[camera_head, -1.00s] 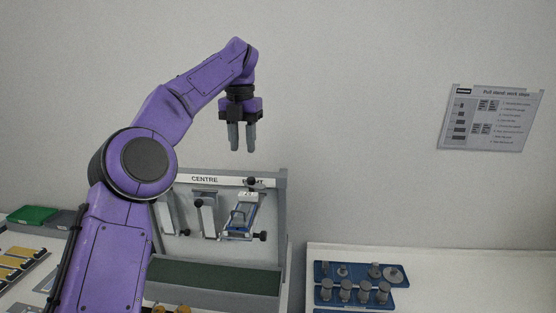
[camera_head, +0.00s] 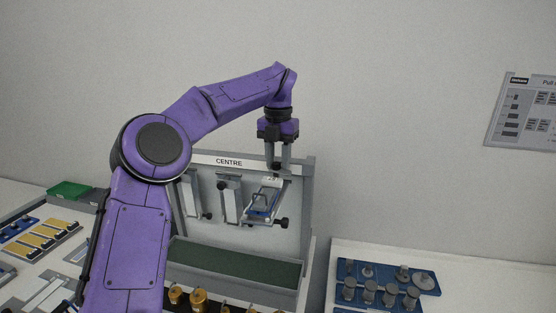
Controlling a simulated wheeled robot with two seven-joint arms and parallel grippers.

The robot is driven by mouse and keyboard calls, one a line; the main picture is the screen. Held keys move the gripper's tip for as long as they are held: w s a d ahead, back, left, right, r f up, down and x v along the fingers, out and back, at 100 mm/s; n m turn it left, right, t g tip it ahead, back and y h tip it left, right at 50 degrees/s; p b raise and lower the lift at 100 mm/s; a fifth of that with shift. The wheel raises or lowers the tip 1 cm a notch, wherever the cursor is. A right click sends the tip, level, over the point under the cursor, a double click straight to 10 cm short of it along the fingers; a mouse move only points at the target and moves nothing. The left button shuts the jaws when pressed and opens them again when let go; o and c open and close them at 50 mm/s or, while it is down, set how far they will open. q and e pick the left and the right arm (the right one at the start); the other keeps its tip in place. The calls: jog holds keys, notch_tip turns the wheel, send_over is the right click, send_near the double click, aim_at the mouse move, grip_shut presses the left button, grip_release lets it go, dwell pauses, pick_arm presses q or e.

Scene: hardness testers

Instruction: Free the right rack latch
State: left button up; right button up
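The rack (camera_head: 308,200) is a grey upright panel with a label strip reading CENTRE (camera_head: 229,162). The label on its right side is hidden behind my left gripper. A blue and grey fixture (camera_head: 263,201) hangs at the right rack place, with a dark knob at its lower right. The black latch knob (camera_head: 276,167) is at the top, above this fixture. My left gripper (camera_head: 278,164) points down at the latch knob, its two grey fingers apart, with the tips at the knob. I cannot tell whether they touch it. My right gripper is out of view.
A dark green trough (camera_head: 235,262) lies below the rack, with several brass pieces (camera_head: 198,299) in front. A blue tray (camera_head: 385,280) of grey metal parts lies on the right table. A wall sheet (camera_head: 527,112) hangs at upper right. Yellow pieces (camera_head: 45,238) lie at left.

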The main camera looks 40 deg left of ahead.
pick_arm(q)
jog(key=shift+s+r, duration=0.1)
jog(key=shift+s, duration=0.05)
jog(key=shift+s+a, duration=0.1)
grip_shut()
jog(key=shift+n+b, duration=0.3)
jog(key=shift+n, duration=0.4)
jog(key=shift+r+n, duration=0.1)
jog(key=shift+n, duration=0.7)
grip_release()
